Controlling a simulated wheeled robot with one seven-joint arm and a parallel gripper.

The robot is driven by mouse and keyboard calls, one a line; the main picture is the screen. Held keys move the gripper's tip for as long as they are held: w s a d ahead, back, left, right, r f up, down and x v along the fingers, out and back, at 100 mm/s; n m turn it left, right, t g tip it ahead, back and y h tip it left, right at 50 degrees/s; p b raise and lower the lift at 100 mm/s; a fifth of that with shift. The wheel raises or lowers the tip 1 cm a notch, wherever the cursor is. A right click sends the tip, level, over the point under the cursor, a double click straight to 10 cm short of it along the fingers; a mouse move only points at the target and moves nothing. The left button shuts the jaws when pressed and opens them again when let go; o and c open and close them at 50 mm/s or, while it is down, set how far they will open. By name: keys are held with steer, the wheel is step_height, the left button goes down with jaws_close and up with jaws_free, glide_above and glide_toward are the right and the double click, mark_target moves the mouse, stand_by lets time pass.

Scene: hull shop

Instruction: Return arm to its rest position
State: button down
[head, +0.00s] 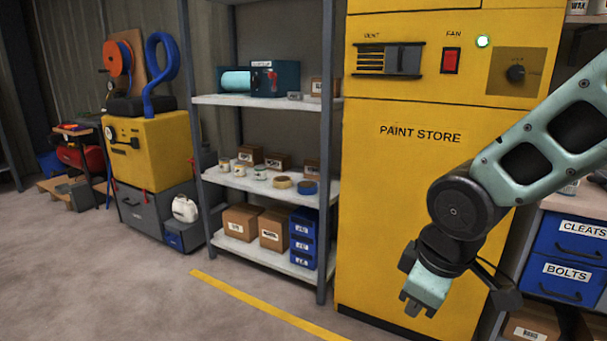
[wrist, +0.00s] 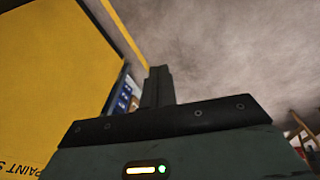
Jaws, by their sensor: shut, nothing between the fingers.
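My gripper (head: 418,306) hangs at the end of my pale green arm on the right of the head view, with its fingers pointing down. It is in front of the yellow paint store cabinet (head: 400,215) and holds nothing. In the wrist view my gripper's dark fingers (wrist: 158,86) are together, with the grey floor behind them. The yellow cabinet also shows in the wrist view (wrist: 50,80), at the left. From these views I cannot tell the gap between my gripper and the cabinet front.
A grey shelf rack (head: 262,189) with boxes and tins stands left of the cabinet. Blue drawers (head: 570,283) are at the right, close to my arm. A yellow machine (head: 150,150) stands farther left. The floor (head: 120,290) at the front left is clear, with a yellow line.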

steer(key=s+a+m+g, duration=0.2)
steer(key=s+a+g, duration=0.1)
steer(key=s, duration=1.3)
step_height(320, 180, up, 22)
steer(key=p, duration=2.2)
steer(key=shift+w+r+m, duration=0.15)
steer(key=shift+m, duration=0.15)
steer(key=shift+w, duration=0.1)
